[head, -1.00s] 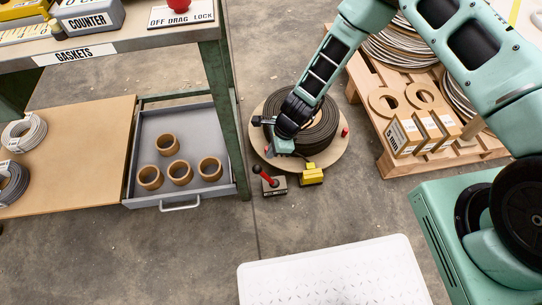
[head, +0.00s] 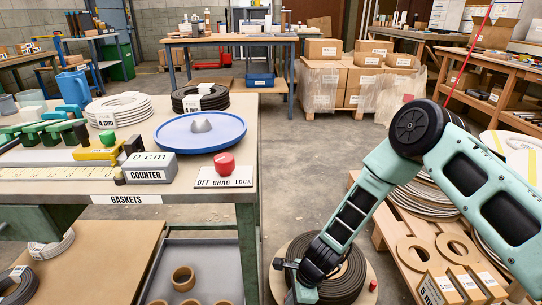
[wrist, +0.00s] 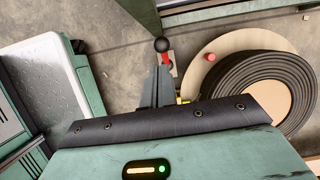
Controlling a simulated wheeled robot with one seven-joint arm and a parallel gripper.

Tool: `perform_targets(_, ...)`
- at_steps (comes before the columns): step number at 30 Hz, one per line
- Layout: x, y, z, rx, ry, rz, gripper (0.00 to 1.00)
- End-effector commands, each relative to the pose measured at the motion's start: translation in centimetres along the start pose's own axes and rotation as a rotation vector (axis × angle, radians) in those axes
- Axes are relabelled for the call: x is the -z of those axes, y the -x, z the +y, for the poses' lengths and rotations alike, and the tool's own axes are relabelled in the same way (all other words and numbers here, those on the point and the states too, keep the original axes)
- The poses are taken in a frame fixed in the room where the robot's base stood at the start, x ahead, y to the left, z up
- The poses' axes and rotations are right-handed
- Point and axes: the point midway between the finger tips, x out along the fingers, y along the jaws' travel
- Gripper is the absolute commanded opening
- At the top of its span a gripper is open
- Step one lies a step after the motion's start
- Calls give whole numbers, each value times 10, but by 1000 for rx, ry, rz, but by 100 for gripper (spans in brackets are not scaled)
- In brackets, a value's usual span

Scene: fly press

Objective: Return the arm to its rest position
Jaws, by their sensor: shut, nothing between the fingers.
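My arm reaches down from the right in the head view, its wrist over the dark coil (head: 345,279). My gripper (wrist: 158,75) shows in the wrist view with its grey fingers together and nothing between them. The fingers point toward a lever with a black ball (wrist: 162,45) and red shaft. The lever shows just past the fingertips; I cannot tell whether they touch. In the head view the fingertips are not visible at the bottom edge.
The bench at left bears a blue dish (head: 200,131), a counter block (head: 150,168) and a red knob (head: 224,163). A pallet (head: 392,246) with coils and boxes stands right. A white textured step (wrist: 48,85) shows in the wrist view.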

Motion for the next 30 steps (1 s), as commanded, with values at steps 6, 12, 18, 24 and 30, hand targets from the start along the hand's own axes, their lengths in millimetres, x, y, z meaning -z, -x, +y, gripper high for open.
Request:
perform_targets(6,-50,68,-2,11,340,-51,0)
perform_targets(12,-95,148,25,-5,777,-80,0)
perform_targets(18,-118,222,72,-48,1202,-68,0)
perform_targets(24,-118,286,126,-119,1601,-16,0)
perform_targets(30,-99,331,172,-208,1904,55,0)
